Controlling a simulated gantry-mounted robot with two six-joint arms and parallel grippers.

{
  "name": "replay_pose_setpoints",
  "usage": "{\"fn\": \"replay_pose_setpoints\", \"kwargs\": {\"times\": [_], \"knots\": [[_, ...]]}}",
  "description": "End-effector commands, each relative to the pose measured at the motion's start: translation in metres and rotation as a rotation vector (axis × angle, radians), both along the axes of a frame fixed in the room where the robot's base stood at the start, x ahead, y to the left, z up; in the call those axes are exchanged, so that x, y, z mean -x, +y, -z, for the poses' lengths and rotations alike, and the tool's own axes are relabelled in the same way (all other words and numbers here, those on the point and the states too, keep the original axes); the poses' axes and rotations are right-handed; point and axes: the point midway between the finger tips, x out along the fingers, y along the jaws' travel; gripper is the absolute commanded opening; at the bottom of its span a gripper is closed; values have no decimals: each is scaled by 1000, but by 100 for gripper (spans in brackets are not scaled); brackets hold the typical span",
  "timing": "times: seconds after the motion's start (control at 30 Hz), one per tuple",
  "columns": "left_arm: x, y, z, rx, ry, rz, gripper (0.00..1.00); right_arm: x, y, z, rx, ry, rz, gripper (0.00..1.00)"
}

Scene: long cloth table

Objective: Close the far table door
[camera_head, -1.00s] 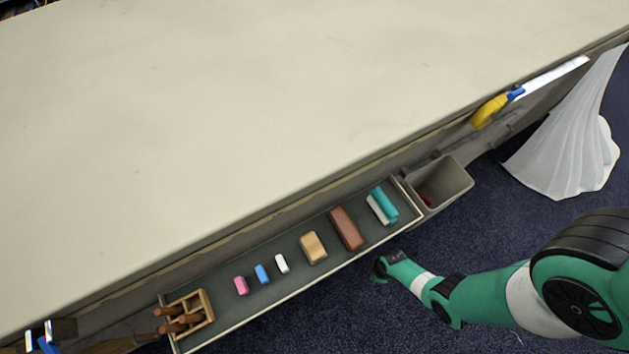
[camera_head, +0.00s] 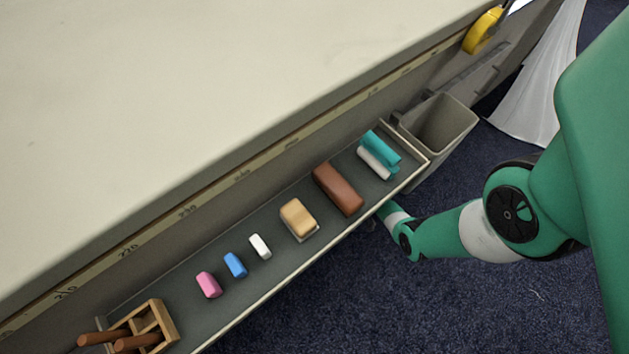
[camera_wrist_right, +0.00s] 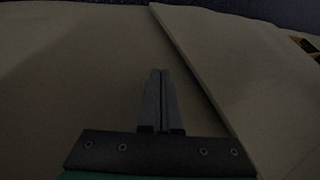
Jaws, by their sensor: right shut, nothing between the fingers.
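A long tray-like drawer or door (camera_head: 262,290) stands out from the table's side in the head view, open, with its inside showing. I cannot tell whether it is the far door the task names. My right arm comes in from the right. Its hand is at the outer edge of the tray, near the brown block, mostly hidden below the rim. In the right wrist view my right gripper (camera_wrist_right: 160,75) is shut and empty, pointing along beige panels. A panel edge (camera_wrist_right: 195,72) runs beside its fingers; contact cannot be told. My left gripper is not in view.
The tray holds a wooden tool box (camera_head: 168,318), pink (camera_head: 208,285), blue (camera_head: 235,265) and white (camera_head: 260,246) pieces, a tan block (camera_head: 298,217), a brown block (camera_head: 338,187) and a teal roll (camera_head: 380,148). A grey bin (camera_head: 440,125) hangs beside it. White cloth drapes far right.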

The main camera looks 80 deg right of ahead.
Motion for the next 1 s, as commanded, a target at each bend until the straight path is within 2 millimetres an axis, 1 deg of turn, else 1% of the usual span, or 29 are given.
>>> {"fn": "replay_pose_setpoints", "kwargs": {"times": [0.03,0.17,0.23,0.33,0.43,0.63,0.87,1.0], "knots": [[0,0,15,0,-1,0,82,-7,2,17,-2,0,-5,0],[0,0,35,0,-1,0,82,-24,6,39,-1,1,-5,0],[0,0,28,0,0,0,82,-31,17,32,-1,2,-8,0],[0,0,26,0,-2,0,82,-40,28,31,0,1,-7,0],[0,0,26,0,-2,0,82,-46,34,31,-1,2,-3,0],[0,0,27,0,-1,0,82,-48,37,31,0,1,2,0],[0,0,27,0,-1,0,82,-48,37,31,0,2,1,0],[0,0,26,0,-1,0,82,-46,42,31,0,2,1,0]]}}
